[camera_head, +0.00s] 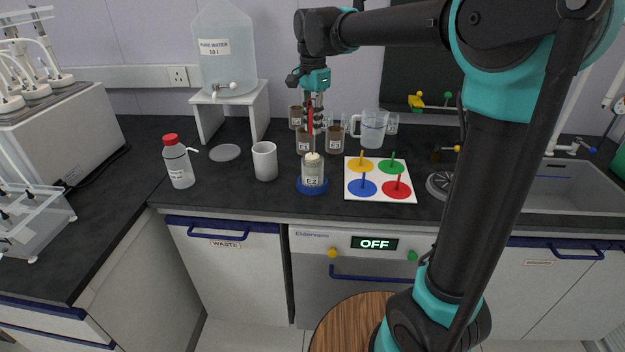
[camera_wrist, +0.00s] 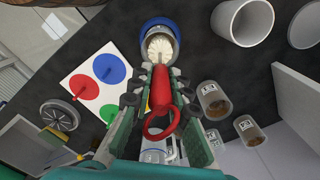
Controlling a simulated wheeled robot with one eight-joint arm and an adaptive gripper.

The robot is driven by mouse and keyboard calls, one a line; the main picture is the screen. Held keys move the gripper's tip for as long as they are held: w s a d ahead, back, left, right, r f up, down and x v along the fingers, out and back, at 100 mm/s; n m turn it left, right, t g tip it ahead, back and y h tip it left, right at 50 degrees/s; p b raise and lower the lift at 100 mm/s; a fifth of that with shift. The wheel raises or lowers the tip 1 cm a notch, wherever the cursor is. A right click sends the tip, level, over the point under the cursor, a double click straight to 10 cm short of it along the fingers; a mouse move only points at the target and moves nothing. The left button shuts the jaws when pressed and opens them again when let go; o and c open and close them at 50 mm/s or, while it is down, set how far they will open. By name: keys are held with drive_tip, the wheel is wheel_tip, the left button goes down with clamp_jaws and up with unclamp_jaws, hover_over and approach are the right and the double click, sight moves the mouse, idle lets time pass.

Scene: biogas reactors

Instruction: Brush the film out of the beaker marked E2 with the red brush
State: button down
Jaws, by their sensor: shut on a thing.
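My gripper (camera_head: 313,118) is shut on the red brush (camera_wrist: 161,88), which points down. The brush also shows in the head view (camera_head: 310,120) between the fingers. The beaker marked E2 (camera_head: 312,180) stands upright on a blue round base (camera_head: 312,190) at the counter's front. The brush's pale bristle head (camera_wrist: 160,47) is at the beaker's mouth; in the wrist view it appears within the rim (camera_wrist: 146,32). How deep it reaches, and whether it touches the wall, I cannot tell. Any film inside E2 is hard to make out.
Several beakers with brown contents (camera_head: 335,140) stand close behind E2. A white cup (camera_head: 265,161) is to its left, with a red-capped bottle (camera_head: 178,162) further left. A white board (camera_head: 408,168) with coloured discs lies right. A clear jug (camera_head: 373,128) stands behind the board.

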drive_tip(key=shift+r, duration=4)
